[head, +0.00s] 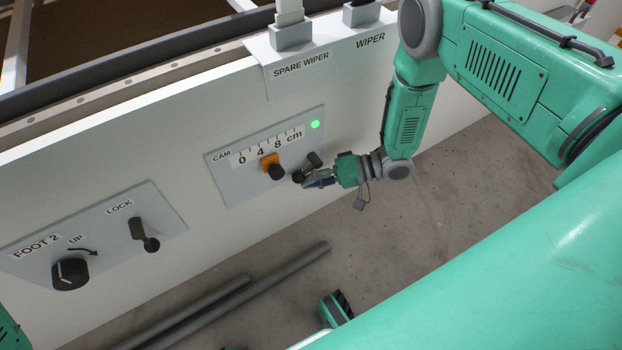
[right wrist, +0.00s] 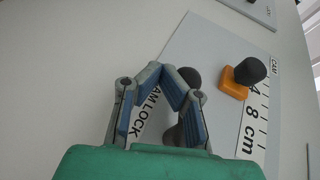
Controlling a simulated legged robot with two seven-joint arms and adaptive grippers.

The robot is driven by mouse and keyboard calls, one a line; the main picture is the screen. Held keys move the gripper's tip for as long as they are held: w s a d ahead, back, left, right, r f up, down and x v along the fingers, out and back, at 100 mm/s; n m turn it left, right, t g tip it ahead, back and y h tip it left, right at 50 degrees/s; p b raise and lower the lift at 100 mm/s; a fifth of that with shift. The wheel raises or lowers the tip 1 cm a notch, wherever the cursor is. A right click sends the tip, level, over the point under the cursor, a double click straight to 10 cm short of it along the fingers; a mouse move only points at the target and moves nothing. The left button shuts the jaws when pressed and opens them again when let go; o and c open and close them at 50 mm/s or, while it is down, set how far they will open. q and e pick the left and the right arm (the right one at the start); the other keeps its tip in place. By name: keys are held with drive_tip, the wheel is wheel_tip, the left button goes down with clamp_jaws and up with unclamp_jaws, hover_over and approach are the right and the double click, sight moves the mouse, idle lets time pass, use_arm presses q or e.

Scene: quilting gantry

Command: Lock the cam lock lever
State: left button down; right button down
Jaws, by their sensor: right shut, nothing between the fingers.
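The cam lock lever (head: 313,159) is a small dark lever at the lower right of the CAM panel (head: 225,188). In the right wrist view the lever (right wrist: 189,76) shows partly behind my fingers, beside the label CAM LOCK (right wrist: 150,108). My right gripper (head: 306,181) is at the lever, its fingers shut with nothing between them. In the right wrist view the fingertips (right wrist: 166,72) meet close to the lever's dark end; I cannot tell whether they touch it. My left gripper is not in view.
An orange slider (head: 269,160) with a dark knob sits under the cm scale, left of the lever. A green light (head: 315,124) glows on the panel. The FOOT 2 panel (head: 105,222) with its knob and LOCK lever is further left. Grey pipes (head: 240,298) lie on the floor.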

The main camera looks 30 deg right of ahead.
drive_tip(key=shift+a+r, duration=0.35)
drive_tip(key=shift+a, duration=0.1)
drive_tip(key=shift+d+p, duration=0.15)
drive_tip(key=shift+p, duration=0.15)
idle(0.3)
